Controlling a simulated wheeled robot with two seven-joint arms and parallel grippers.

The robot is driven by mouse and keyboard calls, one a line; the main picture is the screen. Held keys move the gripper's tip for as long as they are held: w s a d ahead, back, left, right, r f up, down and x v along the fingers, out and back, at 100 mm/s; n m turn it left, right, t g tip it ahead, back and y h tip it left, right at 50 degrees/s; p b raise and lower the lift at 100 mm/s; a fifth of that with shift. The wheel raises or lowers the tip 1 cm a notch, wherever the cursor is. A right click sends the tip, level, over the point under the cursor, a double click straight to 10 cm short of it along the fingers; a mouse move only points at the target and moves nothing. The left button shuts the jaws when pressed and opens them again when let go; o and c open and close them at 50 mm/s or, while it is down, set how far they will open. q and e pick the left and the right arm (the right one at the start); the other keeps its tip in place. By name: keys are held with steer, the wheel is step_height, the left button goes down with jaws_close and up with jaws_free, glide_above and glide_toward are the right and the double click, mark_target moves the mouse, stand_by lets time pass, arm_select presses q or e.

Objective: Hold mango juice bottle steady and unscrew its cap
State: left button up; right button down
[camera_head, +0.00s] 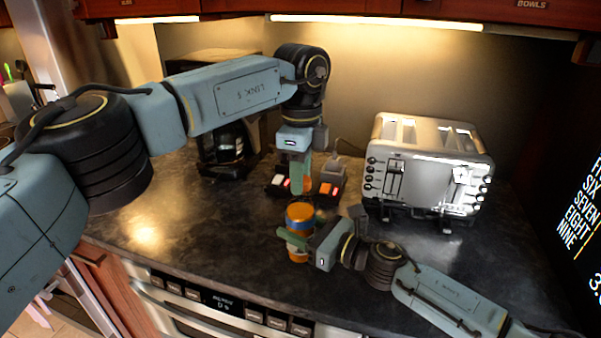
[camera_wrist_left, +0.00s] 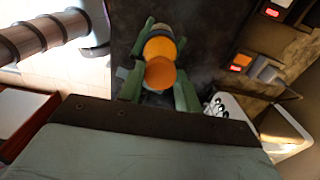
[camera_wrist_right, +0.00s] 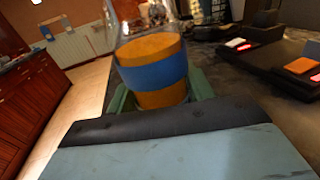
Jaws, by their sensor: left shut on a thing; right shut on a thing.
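The mango juice bottle (camera_head: 299,216) stands upright, orange with a blue band, near the counter's front. Its upper part looks clear in the right wrist view, where the blue band (camera_wrist_right: 155,72) is close. My right gripper (camera_head: 298,241) is shut around the bottle's lower part from the right. My left gripper (camera_head: 303,183) points down above the bottle, shut on the orange cap (camera_head: 307,184). In the left wrist view the cap (camera_wrist_left: 160,73) lies between the green fingers, with more orange behind it.
A silver toaster (camera_head: 425,165) stands to the right, close to my right arm. A dark device with lit red and orange switches (camera_head: 325,188) is behind the bottle. A coffee maker (camera_head: 222,140) stands at the back left. The counter (camera_head: 180,215) is clear on the left.

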arm_select(q)
steer(key=shift+r, duration=0.1)
stand_by(0.6)
steer(key=shift+r, duration=1)
steer(key=shift+r, duration=2.05)
arm_select(e)
steer(key=shift+c, duration=2.4)
jaws_free()
